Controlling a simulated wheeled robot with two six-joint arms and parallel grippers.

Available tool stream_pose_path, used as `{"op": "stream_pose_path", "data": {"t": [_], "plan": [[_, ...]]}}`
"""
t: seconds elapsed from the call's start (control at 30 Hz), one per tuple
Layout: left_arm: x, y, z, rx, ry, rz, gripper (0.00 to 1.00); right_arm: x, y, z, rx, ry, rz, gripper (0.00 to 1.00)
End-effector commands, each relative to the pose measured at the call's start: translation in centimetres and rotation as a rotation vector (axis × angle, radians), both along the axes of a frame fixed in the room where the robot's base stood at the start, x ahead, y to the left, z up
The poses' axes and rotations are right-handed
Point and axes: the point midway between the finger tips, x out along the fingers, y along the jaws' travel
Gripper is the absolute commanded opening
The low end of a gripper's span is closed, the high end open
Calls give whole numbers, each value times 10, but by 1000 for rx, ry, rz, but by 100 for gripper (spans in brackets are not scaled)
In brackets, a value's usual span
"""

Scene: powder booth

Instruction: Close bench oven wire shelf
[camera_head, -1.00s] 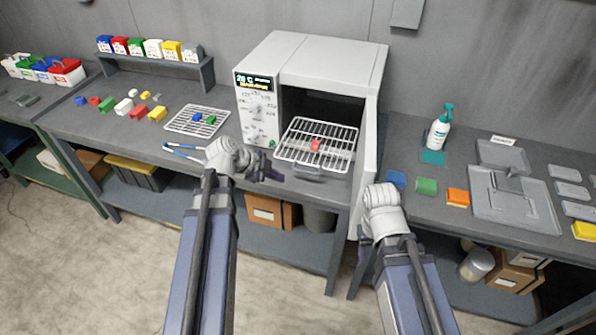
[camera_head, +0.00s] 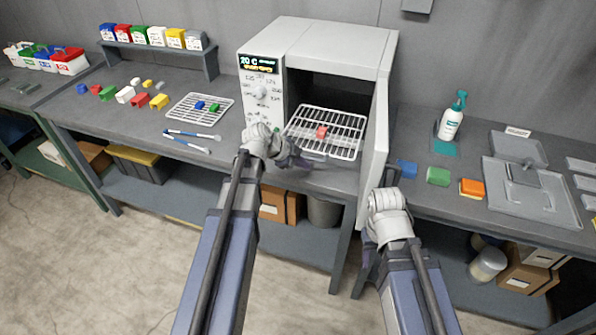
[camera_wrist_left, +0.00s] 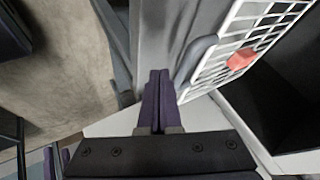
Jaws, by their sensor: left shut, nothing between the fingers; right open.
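The white wire shelf (camera_head: 359,138) sticks out of the front opening of the bench oven (camera_head: 335,45), with a red block (camera_head: 321,131) on it. My left gripper (camera_head: 303,160) is at the shelf's front edge, shut and empty. In the left wrist view its closed fingers (camera_wrist_left: 158,76) are beside the shelf's grey front handle (camera_wrist_left: 193,65); I cannot tell whether they touch. The shelf (camera_wrist_left: 222,58) and the red block (camera_wrist_left: 241,60) also show there. My right gripper (camera_head: 391,175) is open by the oven door, its fingers partly hidden behind its own wrist.
The oven door (camera_head: 376,130) stands open on the right. Left on the bench lie a second wire rack (camera_head: 175,108), blue-handled tongs (camera_head: 192,137) and coloured blocks. Right are a spray bottle (camera_head: 451,120), several blocks and a grey tray (camera_head: 545,210).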

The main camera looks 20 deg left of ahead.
Motion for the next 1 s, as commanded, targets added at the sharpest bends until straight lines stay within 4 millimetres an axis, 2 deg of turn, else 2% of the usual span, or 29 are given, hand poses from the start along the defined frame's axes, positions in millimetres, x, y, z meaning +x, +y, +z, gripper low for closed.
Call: {"op": "stream_pose_path", "data": {"t": [0.03,0.17,0.73,0.87,1.0], "plan": [[6,0,2,0,0,0,0,0,0,2,0,0,0,50],[12,0,3,0,0,0,0,0,0,3,0,0,0,50],[16,0,2,0,0,0,0,0,0,3,0,0,0,50],[26,0,2,0,0,-1,0,0,0,3,0,0,0,50],[43,-1,2,1,0,-2,0,0,0,3,0,0,0,50]]}}
